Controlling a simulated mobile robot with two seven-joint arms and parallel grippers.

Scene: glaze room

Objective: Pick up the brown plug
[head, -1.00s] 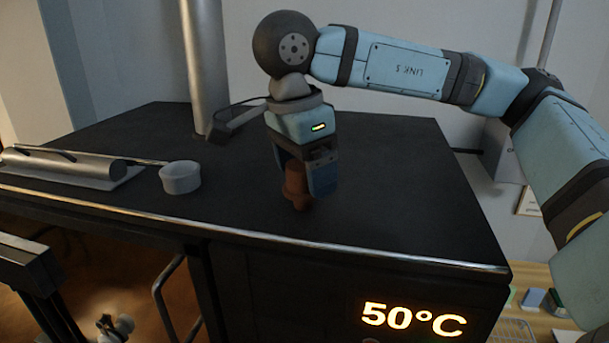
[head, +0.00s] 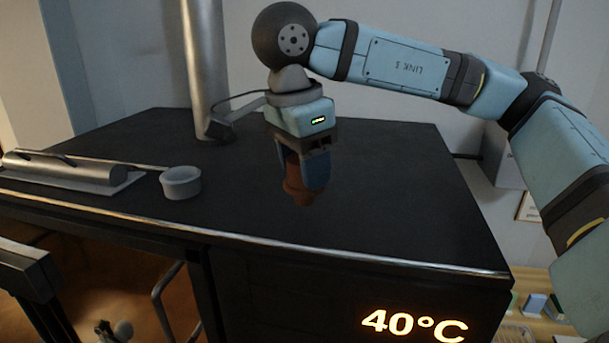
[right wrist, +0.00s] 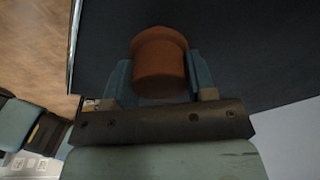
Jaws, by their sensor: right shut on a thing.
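The brown plug (head: 297,183) is upright over the black top of the table (head: 400,215), right of the small grey cup. My right gripper (head: 303,178) comes from above with its blue fingers on either side of the plug and is shut on it. In the right wrist view the plug (right wrist: 160,68) sits between the two fingers (right wrist: 158,82), its wider end away from the palm. I cannot tell whether its lower end touches the table top. My left gripper is not in view.
A grey cup (head: 180,182) and a metal cylinder on a base (head: 75,170) stand on the left of the top. A metal post (head: 204,70) rises at the back. A glowing 40°C readout (head: 415,325) is on the front. The right part of the top is clear.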

